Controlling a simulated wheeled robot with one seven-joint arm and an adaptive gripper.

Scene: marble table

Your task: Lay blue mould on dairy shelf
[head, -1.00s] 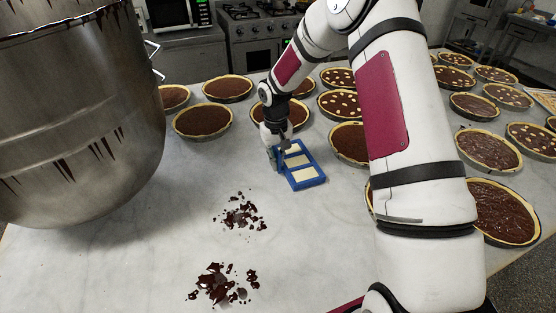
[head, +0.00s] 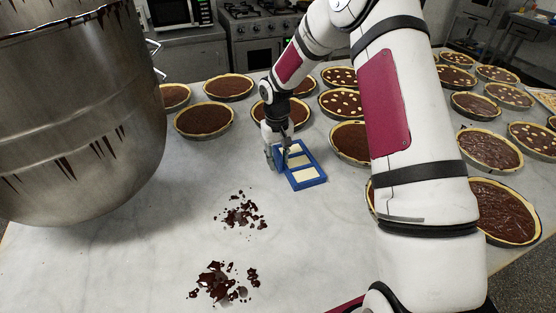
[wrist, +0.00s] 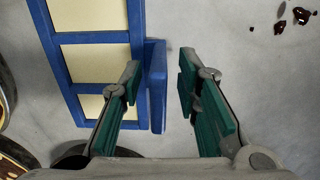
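The blue mould (head: 321,168) lies flat on the marble table, mid-picture in the head view. It is a blue frame with several cream-coloured compartments. In the wrist view the blue mould (wrist: 97,38) fills the upper left, with a raised blue tab (wrist: 156,85) along its right side. My gripper (head: 279,158) is low at the mould's left edge. In the wrist view my gripper (wrist: 160,66) is open, its green-padded fingers on either side of the tab with a gap to the right finger. The left finger overlaps the mould's frame. No dairy shelf shows.
Filled tarts (head: 203,119) stand behind and right of the mould; one tart (head: 350,142) is close on its right. A large metal bowl (head: 80,120) is at left. Chocolate shards (head: 222,284) lie in front. The marble table (head: 120,270) is clear at front left.

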